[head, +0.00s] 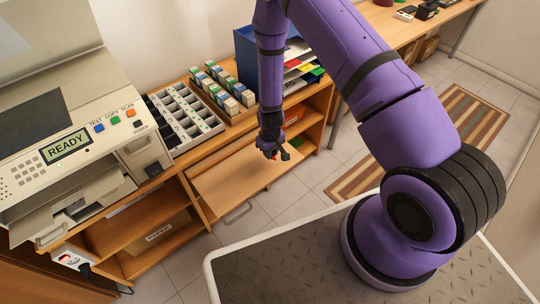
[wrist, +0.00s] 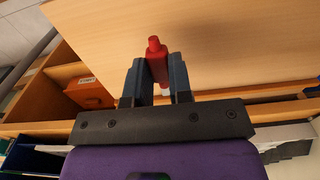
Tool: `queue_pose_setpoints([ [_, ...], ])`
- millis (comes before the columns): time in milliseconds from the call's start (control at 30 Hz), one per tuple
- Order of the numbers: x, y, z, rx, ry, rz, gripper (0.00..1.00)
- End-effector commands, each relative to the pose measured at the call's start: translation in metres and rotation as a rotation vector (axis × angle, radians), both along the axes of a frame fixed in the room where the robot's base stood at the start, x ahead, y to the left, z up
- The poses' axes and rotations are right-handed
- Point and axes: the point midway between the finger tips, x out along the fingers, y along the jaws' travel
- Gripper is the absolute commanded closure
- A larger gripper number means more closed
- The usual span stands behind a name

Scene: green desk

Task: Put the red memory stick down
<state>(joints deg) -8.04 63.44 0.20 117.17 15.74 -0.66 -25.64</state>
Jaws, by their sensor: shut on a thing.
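The red memory stick (wrist: 157,60) is between the two fingers of my gripper (wrist: 158,75) in the wrist view. My gripper is shut on it, and the stick's red end points away from the gripper's body. In the head view my gripper (head: 272,152) is over the pale wooden panel (head: 235,180) at the front of the cabinet. The stick is mostly hidden there. I cannot tell whether it touches the panel.
A divided grey tray (head: 185,118), rows of small boxes (head: 222,88) and a blue file holder (head: 248,58) stand on the cabinet top. A printer (head: 65,140) reading READY is at left. Open shelves (head: 135,225) lie below. An orange box (wrist: 88,92) sits in a compartment.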

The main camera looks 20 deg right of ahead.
Motion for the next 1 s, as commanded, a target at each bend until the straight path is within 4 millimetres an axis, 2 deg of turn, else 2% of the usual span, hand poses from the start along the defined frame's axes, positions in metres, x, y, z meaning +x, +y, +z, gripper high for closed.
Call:
queue_pose_setpoints([
  [167,0.01,-0.002,-0.001,0.0,0.0,0.0,1.0],
  [433,0.01,-0.002,-0.035,-0.001,0.002,-0.001,1.0],
  [1000,0.011,-0.002,-0.043,0.0,0.0,-0.001,1.0],
])
